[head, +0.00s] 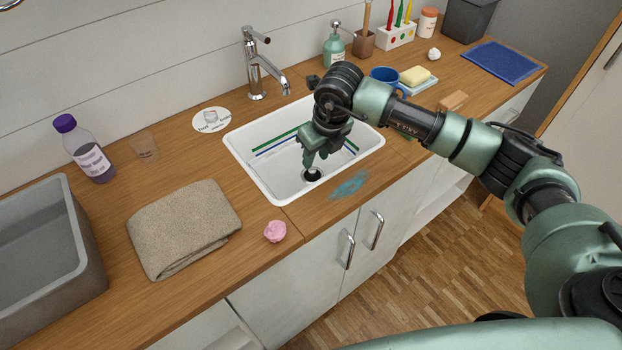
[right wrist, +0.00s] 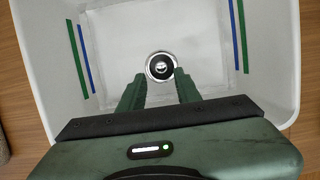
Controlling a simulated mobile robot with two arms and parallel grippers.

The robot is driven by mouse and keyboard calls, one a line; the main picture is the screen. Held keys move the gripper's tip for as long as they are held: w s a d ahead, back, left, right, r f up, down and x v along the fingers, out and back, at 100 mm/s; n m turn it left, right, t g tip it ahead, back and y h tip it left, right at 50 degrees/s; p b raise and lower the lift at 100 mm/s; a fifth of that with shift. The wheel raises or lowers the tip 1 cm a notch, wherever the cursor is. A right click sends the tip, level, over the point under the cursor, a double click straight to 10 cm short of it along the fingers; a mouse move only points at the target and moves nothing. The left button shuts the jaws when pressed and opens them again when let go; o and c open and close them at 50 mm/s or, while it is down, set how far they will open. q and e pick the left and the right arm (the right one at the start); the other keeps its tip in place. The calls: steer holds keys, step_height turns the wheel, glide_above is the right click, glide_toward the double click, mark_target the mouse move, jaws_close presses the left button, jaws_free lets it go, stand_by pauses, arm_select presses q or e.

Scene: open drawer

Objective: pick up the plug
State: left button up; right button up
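The plug (head: 312,175) is a small round black piece on the floor of the white sink (head: 262,181), at the drain. In the right wrist view the plug (right wrist: 160,67) shows as a dark disc with a light centre inside a metal ring. My right gripper (head: 315,160) points down into the sink, above the plug. In the right wrist view its two green fingers (right wrist: 159,82) stand apart with nothing between them, and the plug lies just beyond their tips. My left gripper is not in view.
The faucet (head: 262,65) stands behind the sink. A folded towel (head: 184,228), a pink crumpled thing (head: 275,231) and a grey basin (head: 88,240) are to the left. The sink walls surround my gripper.

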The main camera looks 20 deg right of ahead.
mark_target(313, 170)
steer(key=p+x, duration=0.1)
steer(key=x, duration=0.5)
steer(key=shift+d+f, duration=0.1)
steer(key=shift+f, duration=0.35)
jaws_close()
